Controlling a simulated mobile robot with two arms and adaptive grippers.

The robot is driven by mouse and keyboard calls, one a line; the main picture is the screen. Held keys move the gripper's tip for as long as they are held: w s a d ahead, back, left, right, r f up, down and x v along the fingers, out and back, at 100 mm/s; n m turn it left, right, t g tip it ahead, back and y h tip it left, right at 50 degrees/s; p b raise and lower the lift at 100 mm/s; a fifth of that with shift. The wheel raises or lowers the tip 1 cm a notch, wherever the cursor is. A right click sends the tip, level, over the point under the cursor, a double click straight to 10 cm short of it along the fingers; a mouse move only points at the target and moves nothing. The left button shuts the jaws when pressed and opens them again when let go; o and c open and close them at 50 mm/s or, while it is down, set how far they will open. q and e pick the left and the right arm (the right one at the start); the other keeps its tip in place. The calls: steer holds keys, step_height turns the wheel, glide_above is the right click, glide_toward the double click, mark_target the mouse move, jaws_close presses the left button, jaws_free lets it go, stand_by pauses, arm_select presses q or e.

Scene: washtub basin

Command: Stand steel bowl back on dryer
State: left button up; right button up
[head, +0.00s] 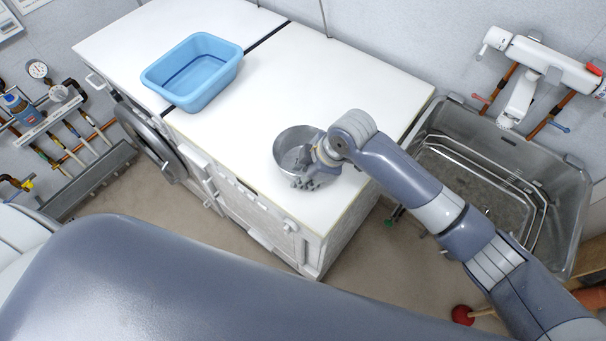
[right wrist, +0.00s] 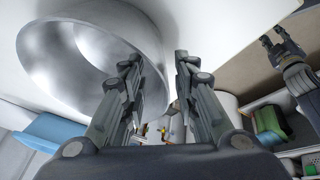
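The steel bowl (head: 289,146) is at the front right of the white dryer top (head: 330,83), its opening facing up. It fills the upper left of the right wrist view (right wrist: 75,60). My right gripper (head: 314,172) is at the bowl's near right side. In the right wrist view its fingers (right wrist: 158,65) are apart, with the bowl's edge between them; the left finger overlaps the bowl and the right one is beside it. Contact is unclear. My left gripper (right wrist: 280,48) shows at the right wrist view's upper right, fingers apart, away from the bowl.
A blue basin (head: 193,75) stands on the left machine top, across a dark gap. A metal sink (head: 560,200) with a wire rack is right of the dryer. Pipes and valves line the left wall. The dryer top behind the bowl is clear.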

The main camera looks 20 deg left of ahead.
steer(key=b+v, duration=0.1)
steer(key=v, duration=1)
steer(key=shift+b, duration=0.3)
steer(key=shift+s+d+f, duration=0.1)
